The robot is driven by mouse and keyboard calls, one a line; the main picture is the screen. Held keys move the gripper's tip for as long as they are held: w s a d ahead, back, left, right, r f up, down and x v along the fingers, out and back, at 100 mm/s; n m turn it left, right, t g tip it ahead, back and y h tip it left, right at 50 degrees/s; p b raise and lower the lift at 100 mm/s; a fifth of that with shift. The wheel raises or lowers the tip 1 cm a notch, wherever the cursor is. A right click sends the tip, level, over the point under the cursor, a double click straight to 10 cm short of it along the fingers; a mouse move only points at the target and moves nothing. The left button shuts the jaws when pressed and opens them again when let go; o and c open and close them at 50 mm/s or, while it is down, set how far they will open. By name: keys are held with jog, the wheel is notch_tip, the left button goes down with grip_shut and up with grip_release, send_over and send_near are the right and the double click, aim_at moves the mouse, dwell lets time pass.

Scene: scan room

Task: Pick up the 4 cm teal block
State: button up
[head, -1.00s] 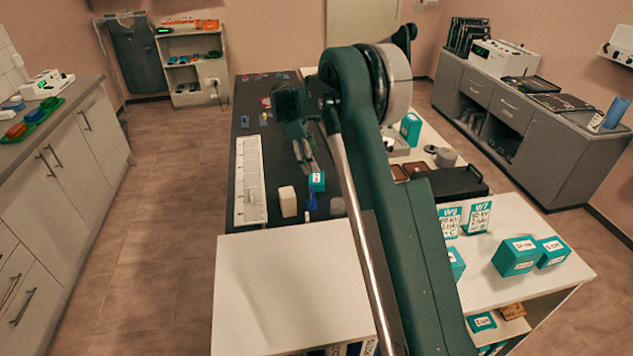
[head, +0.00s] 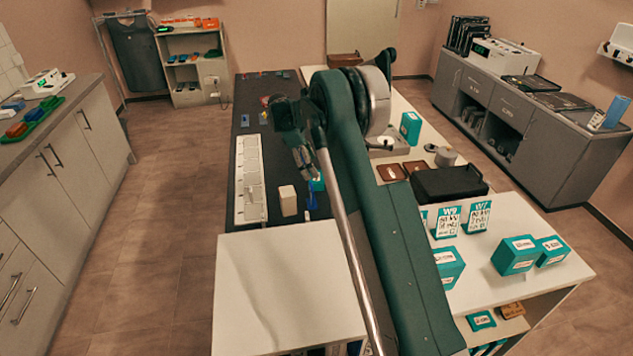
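A small teal block (head: 317,185) with a pale label in the earlier frame stands on the dark mat in the head view. It is now mostly hidden behind my gripper and arm. I cannot read its size. My gripper (head: 303,160) hangs over the mat, just above and left of that block in the picture. Its fingers are small and dark, and I cannot tell whether they are open or touch the block. Larger labelled teal blocks stand on the white table: one pair at the right (head: 516,255) (head: 552,251) and one beside my arm (head: 447,268).
A cream block (head: 288,200) and a blue item (head: 311,201) stand close to the gripper. A long white tray (head: 250,190) lies left on the dark mat (head: 285,90). A black box (head: 448,183) and sign cards (head: 447,221) stand right of my arm. The front white tabletop (head: 280,290) is clear.

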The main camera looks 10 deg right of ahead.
aim_at(317, 180)
jog(key=shift+s+d+f, duration=0.1)
jog(key=shift+d+f, duration=0.2)
jog(key=shift+f, duration=0.35)
jog(key=shift+f, duration=0.1)
jog(key=shift+b+x, duration=0.5)
jog(key=shift+x, duration=2)
jog(key=shift+s+a, duration=0.1)
jog(key=shift+c, duration=0.7)
jog(key=c, duration=0.9)
